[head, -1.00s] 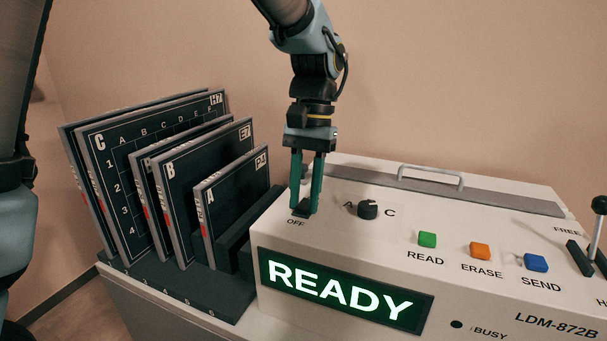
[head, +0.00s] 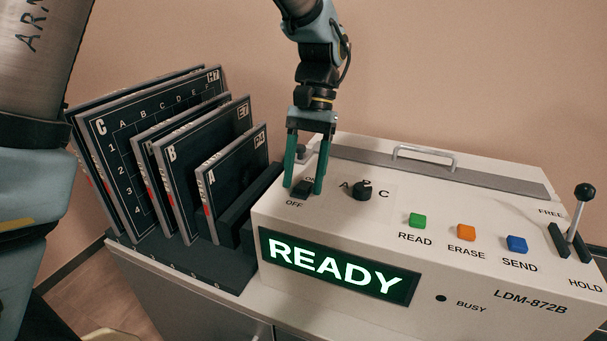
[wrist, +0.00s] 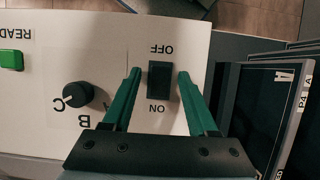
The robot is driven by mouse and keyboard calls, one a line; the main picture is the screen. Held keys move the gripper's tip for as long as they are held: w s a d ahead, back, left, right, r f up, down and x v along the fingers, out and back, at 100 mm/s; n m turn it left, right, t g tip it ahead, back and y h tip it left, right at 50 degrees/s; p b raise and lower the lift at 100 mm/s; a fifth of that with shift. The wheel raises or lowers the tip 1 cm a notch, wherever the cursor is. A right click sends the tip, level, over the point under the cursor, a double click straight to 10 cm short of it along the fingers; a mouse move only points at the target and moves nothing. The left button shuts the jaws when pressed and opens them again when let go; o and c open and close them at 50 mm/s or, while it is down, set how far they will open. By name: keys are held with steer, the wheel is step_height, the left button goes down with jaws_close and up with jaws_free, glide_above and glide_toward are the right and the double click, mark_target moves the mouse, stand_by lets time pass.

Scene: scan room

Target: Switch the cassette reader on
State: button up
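The cassette reader (head: 330,228) is a white box with a lit green READY display (head: 337,271) on its front. Its black rocker switch (head: 301,188), marked ON and OFF, is at the left of its top; it also shows in the wrist view (wrist: 160,82). My gripper (head: 303,188) is above the switch with its two green fingers apart. In the wrist view the fingers (wrist: 160,75) stand on either side of the switch, with gaps between them and it. Nothing is held.
A black A-B-C knob (head: 362,190) sits right of the switch. Green READ (head: 417,220), orange ERASE (head: 466,232) and blue SEND (head: 516,244) buttons follow, then a HOLD/FREE lever (head: 580,212). A rack (head: 185,268) of several black cassettes (head: 195,165) stands close on the left.

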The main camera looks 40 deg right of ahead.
steer(key=b+v, duration=0.1)
steer(key=v, duration=0.9)
steer(key=shift+r, duration=0.4)
steer(key=shift+d, duration=0.15)
